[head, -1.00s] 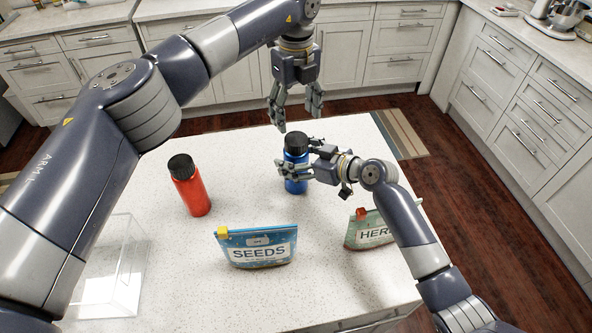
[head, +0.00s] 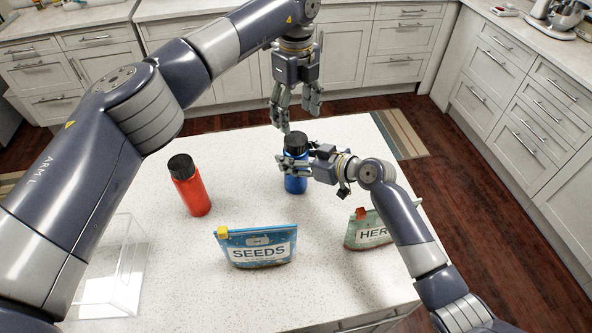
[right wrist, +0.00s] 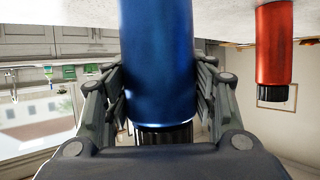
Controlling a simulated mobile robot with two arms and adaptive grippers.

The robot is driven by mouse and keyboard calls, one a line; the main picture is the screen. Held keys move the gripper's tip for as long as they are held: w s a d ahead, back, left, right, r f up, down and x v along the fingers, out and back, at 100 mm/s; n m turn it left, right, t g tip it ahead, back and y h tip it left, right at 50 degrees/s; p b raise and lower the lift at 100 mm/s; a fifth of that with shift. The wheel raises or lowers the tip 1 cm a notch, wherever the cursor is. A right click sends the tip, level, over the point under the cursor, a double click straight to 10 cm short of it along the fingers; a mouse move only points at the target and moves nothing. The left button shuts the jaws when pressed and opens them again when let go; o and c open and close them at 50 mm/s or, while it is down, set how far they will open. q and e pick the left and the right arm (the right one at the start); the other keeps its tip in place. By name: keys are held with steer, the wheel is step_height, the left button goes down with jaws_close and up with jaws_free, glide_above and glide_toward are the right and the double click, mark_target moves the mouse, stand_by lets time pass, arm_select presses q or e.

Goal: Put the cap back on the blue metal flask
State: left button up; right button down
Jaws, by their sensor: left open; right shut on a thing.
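The blue metal flask (head: 296,185) stands upright on the white counter under my left gripper. A black cap (head: 295,143) sits on its top; how tightly it is screwed on cannot be told. My right gripper (head: 292,166) reaches in from the right and is shut on the blue flask. In the right wrist view, which is upside down, the flask (right wrist: 158,60) stands between the fingers with the ribbed black cap (right wrist: 164,134) at its lower end. My left gripper (head: 298,119) points down, open and empty, just above the cap.
A red flask (head: 191,192) with a black cap stands to the left. A blue SEEDS pouch (head: 258,263) lies in front, and a green HERB pouch (head: 357,239) is partly hidden by my right arm. A clear box (head: 125,270) is at the front left.

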mark_target(296, 138)
arm_select(q)
steer(key=shift+n, duration=1.2)
steer(key=shift+f, duration=4)
steer(key=c, duration=1.1)
